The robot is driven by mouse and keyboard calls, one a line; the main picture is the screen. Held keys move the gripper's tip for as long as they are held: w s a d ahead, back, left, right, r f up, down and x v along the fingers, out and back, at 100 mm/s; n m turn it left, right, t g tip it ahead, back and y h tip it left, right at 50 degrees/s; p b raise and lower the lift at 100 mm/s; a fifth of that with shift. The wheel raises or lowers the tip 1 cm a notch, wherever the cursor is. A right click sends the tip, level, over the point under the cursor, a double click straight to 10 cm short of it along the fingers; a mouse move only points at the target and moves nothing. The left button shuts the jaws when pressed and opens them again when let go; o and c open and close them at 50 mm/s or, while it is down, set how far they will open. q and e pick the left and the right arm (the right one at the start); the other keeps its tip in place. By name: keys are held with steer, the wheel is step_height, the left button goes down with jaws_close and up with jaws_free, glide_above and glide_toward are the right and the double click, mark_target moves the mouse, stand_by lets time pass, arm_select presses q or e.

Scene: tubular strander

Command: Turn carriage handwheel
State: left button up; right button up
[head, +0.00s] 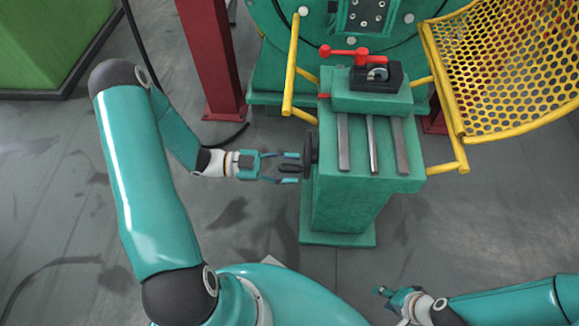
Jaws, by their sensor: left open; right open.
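The carriage handwheel (308,152) is a dark wheel seen nearly edge-on, on the left side of the green carriage stand (352,195). My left gripper (294,168) points right at the wheel, with its fingers apart. Its fingertips are at or very close to the wheel's left side; I cannot tell whether they touch. A dark piece, perhaps the wheel's handle (290,168), shows between the fingers. My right gripper (384,300) is open and empty at the bottom right, low in front of the stand and away from it.
Metal rails (372,145) run along the stand's top, with a black block (377,78) and red lever (345,53) behind. Yellow bars (291,70) and a yellow perforated guard (510,65) flank it. A red post (212,60) stands behind my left arm.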

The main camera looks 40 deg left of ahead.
arm_select(q)
jaws_close()
steer(key=shift+d, duration=0.1)
steer(key=shift+f+m, duration=0.1)
steer(key=shift+m, duration=0.2)
